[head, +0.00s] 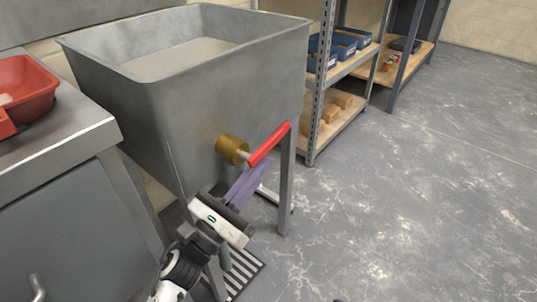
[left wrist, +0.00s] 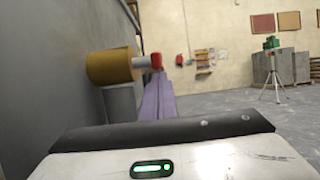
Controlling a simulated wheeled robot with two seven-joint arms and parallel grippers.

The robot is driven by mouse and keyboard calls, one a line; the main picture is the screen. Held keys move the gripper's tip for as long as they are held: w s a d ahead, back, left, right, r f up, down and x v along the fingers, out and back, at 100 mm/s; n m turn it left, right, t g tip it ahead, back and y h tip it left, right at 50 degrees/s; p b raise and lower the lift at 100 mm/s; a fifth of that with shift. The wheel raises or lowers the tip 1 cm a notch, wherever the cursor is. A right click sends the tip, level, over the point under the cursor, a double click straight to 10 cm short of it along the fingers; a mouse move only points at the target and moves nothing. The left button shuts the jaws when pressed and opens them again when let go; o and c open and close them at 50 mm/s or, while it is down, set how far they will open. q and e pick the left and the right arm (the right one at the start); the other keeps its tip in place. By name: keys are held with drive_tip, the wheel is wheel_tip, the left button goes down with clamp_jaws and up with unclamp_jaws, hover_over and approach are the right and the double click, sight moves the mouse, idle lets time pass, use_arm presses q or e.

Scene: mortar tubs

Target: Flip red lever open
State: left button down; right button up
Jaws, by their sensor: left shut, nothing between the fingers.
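The red lever (head: 270,144) sits on a brass valve (head: 231,149) on the front wall of a grey mortar tub (head: 190,105). In the head view the lever slants up to the right from the valve's stem. My left gripper (head: 260,170) has its purple fingers shut and empty, just below the lever. In the left wrist view the fingers (left wrist: 157,86) point forward beneath the lever's red end (left wrist: 157,61), and the brass valve (left wrist: 110,66) is to their left. I cannot tell whether the fingertips touch the lever. My right gripper is not in view.
A tub leg (head: 287,185) stands close to the right of the gripper. A floor grate (head: 243,270) lies below. A metal bench (head: 60,150) with a red pan (head: 27,88) is at left. Shelves (head: 340,70) stand behind. The floor at right is clear.

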use_arm(q)
drive_tip(key=v, duration=0.6)
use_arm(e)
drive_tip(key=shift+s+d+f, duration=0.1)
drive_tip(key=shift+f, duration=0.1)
